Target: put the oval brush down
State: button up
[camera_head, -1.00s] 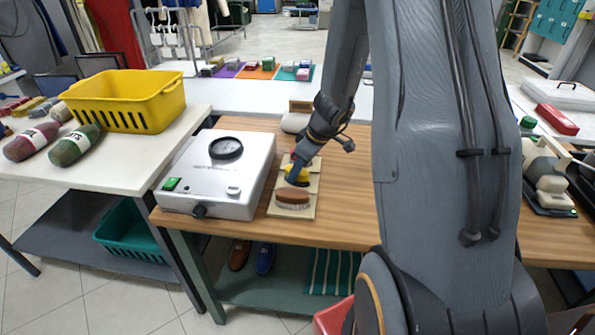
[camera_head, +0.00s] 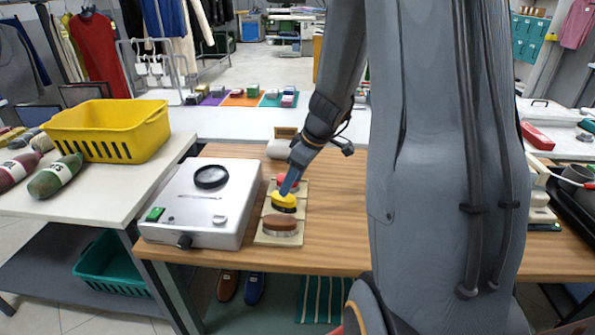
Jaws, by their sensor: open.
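A brown oval brush (camera_head: 280,223) with pale bristles lies on the near end of a beige board (camera_head: 265,238) on the wooden table. A yellow-topped brush (camera_head: 283,204) with dark bristles sits just behind it on the same board. A red-topped item (camera_head: 293,182) is at the board's far end, partly hidden by my gripper. My gripper (camera_head: 287,190) is open and points down at the yellow-topped brush, behind the brown one. Its fingertips are small in view, and I cannot tell whether they touch the yellow top.
A white and grey machine (camera_head: 205,205) stands close to the board's left side. A yellow basket (camera_head: 110,130) and bottle-shaped items (camera_head: 55,176) are on the left table. Bare wooden tabletop (camera_head: 335,210) lies to the board's right.

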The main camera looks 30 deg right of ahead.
jog(key=a+v, duration=0.1)
jog(key=v, duration=0.3)
jog(key=s+a+m, duration=0.1)
jog(key=s+a, duration=0.1)
jog(key=s+a+g, duration=0.1)
jog(key=s+a, duration=0.1)
jog(key=s+a+m, duration=0.1)
jog(key=s+a, duration=0.1)
jog(key=a, duration=0.1)
jog(key=shift+s+f+m+g+h, duration=0.25)
jog(key=shift+f+m+g+h, duration=0.05)
jog(key=shift+g+h, duration=0.1)
jog(key=s+a+f+m+g+h, duration=0.1)
jog(key=s+a+m, duration=0.3)
jog(key=s, duration=0.5)
jog(key=shift+s+a+f+h, duration=0.3)
jog(key=shift+a+h, duration=0.1)
jog(key=shift+a, duration=0.7)
